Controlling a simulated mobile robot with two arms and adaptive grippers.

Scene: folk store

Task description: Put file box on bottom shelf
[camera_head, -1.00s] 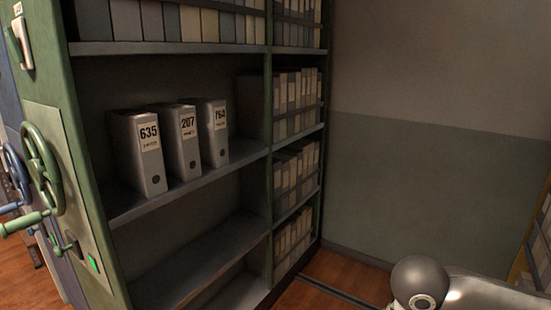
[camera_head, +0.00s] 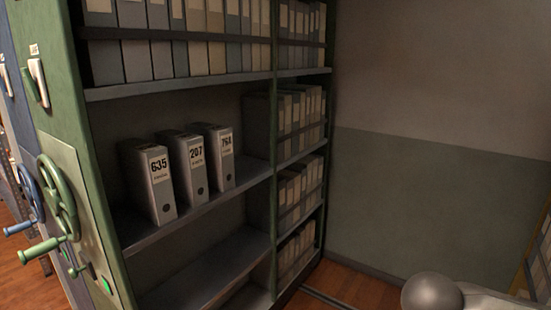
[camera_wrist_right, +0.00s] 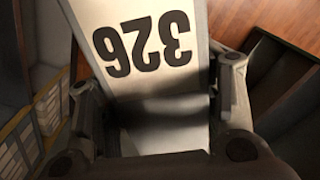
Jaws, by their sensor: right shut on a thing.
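A file box (camera_wrist_right: 140,85) with a white label reading "326", upside down in the right wrist view, is between the fingers of my right gripper (camera_wrist_right: 158,98), which is shut on it. In the head view a green-framed shelf unit stands at the left. Its middle shelf (camera_head: 225,192) holds three grey file boxes: "635" (camera_head: 158,190), "207" (camera_head: 195,165) and one partly readable (camera_head: 226,160). My left gripper is not in view.
More binders (camera_head: 297,120) fill the narrower bay at the right. A wall (camera_head: 430,190) closes the back right, with a strip of wooden floor (camera_head: 350,285) before it.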

